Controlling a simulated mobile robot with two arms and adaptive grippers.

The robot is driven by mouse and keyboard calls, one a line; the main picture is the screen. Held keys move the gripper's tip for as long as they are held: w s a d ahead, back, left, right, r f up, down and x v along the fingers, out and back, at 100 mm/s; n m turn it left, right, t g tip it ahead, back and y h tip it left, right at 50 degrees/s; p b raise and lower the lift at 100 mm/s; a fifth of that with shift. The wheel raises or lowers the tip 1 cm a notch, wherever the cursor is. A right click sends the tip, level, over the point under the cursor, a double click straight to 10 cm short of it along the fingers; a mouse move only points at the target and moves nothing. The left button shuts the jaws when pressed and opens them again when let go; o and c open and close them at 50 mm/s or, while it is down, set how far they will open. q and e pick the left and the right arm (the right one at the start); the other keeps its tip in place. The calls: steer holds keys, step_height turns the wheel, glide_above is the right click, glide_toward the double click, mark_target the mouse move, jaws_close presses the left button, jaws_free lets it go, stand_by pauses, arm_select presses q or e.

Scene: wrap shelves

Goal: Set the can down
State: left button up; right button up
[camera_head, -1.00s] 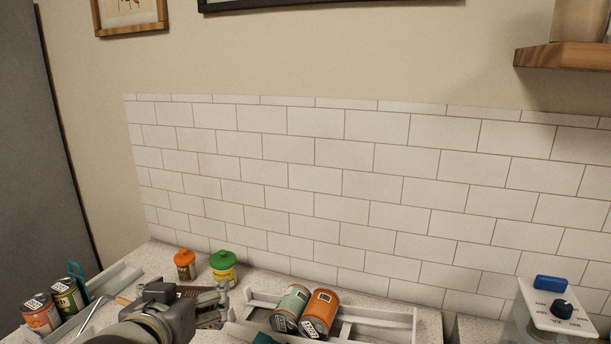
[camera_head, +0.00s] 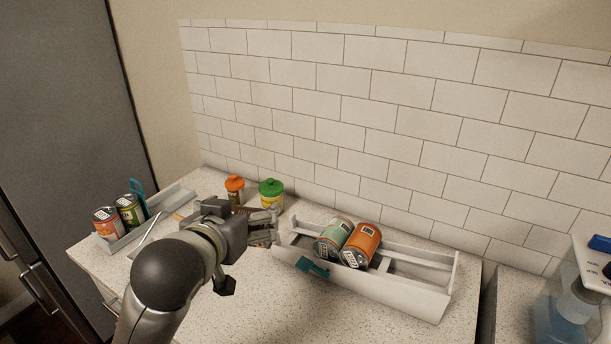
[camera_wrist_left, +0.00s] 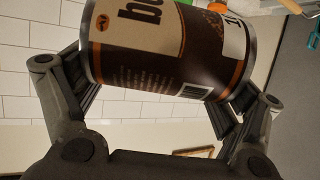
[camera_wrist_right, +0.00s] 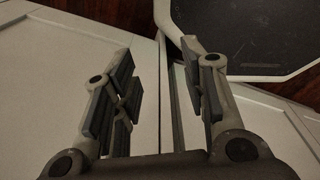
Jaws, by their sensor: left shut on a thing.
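A brown can (camera_wrist_left: 165,52) with cream and orange bands fills the space between the fingers of my left gripper in the left wrist view. My left gripper (camera_head: 266,226) is shut on it. In the head view the gripper is over the left part of the counter, just left of the white tray, and mostly hides the can. I cannot tell whether the can touches the counter. My right gripper (camera_wrist_right: 161,72) is open and empty in the right wrist view, in front of pale cabinet panels.
A white tray (camera_head: 400,291) holds a green can (camera_head: 332,240) and an orange can (camera_head: 362,243). Orange-lidded (camera_head: 235,189) and green-lidded (camera_head: 271,194) jars stand behind my gripper. A tray (camera_head: 150,223) at left holds two cans. The front counter (camera_head: 265,300) is clear.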

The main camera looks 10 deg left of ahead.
arm_select(q)
steer(key=shift+w+a+f, duration=0.1)
steer(key=shift+a+f, duration=0.2)
steer(key=shift+f, duration=0.05)
steer(key=s+a+f+m+h, duration=0.2)
steer(key=s+f+m+h, duration=0.2)
steer(key=f, duration=0.8)
steer(key=shift+s+f+g+h, duration=0.3)
steer(key=shift+s+f, duration=0.1)
steer(key=shift+s, duration=0.35)
steer(key=shift+w+a, duration=0.1)
steer(key=x, duration=0.4)
steer(key=p+x, duration=0.1)
steer(key=x, duration=0.3)
steer(key=f+p+x, duration=0.1)
steer(key=x, duration=0.3)
steer(key=shift+f, duration=0.15)
steer(key=shift+f+p+x, duration=0.2)
steer(key=shift+p+x, duration=0.7)
steer(key=shift+x, duration=0.65)
